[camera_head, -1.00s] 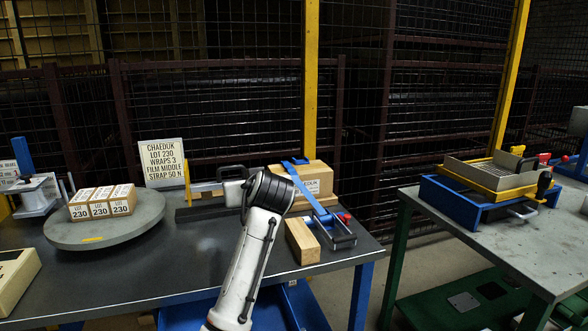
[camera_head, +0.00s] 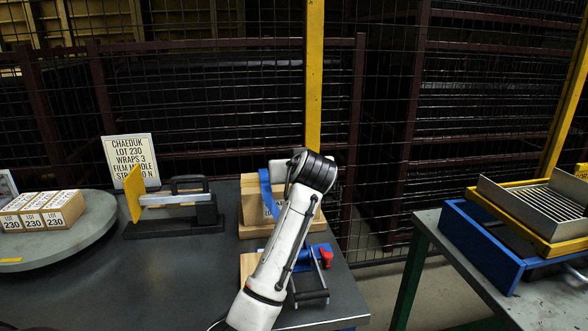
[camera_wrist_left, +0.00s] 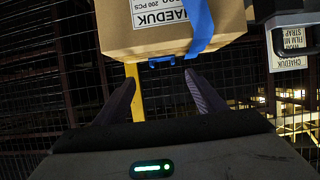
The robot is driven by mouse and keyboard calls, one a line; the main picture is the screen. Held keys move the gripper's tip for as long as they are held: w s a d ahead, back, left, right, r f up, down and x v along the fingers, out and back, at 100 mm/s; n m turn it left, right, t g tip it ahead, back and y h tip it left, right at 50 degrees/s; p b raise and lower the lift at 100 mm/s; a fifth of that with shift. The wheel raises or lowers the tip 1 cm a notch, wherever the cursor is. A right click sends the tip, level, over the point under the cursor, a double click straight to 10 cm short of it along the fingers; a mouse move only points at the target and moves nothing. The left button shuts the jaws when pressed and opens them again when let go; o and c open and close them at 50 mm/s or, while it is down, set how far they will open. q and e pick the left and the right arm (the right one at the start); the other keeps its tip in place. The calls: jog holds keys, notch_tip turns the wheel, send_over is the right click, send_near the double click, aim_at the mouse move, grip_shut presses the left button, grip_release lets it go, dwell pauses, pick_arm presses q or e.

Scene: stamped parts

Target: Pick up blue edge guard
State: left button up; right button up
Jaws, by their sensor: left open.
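The blue edge guard (camera_wrist_left: 161,61) shows in the left wrist view as a small blue piece at the edge of a brown carton (camera_wrist_left: 165,42), beside the blue strap (camera_wrist_left: 201,28). In the head view the carton (camera_head: 252,208) and strap (camera_head: 267,192) are partly behind my left arm, and I cannot make out the guard there. My left gripper (camera_wrist_left: 160,80) is open and empty, its two dark fingers spread on either side of the guard's line, apart from it. In the head view my left wrist hides the fingers. My right gripper is not in view.
A strapping tool with a red knob (camera_head: 326,257) lies in front of the carton. A black holder with a yellow plate (camera_head: 134,193) stands left of it. Small boxes (camera_head: 40,211) sit on a round turntable (camera_head: 85,250). A wire fence stands behind. Another table at right carries a tray (camera_head: 520,205).

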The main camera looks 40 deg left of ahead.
pick_arm(q)
jog(key=x, duration=0.3)
jog(key=shift+s+a+f, duration=0.15)
jog(key=shift+a+f, duration=0.05)
jog(key=shift+a, duration=0.1)
jog(key=b+x, duration=0.1)
jog(key=x, duration=0.3)
jog(key=shift+a+f, duration=0.1)
jog(key=shift+a, duration=0.15)
jog(key=c, duration=1.1)
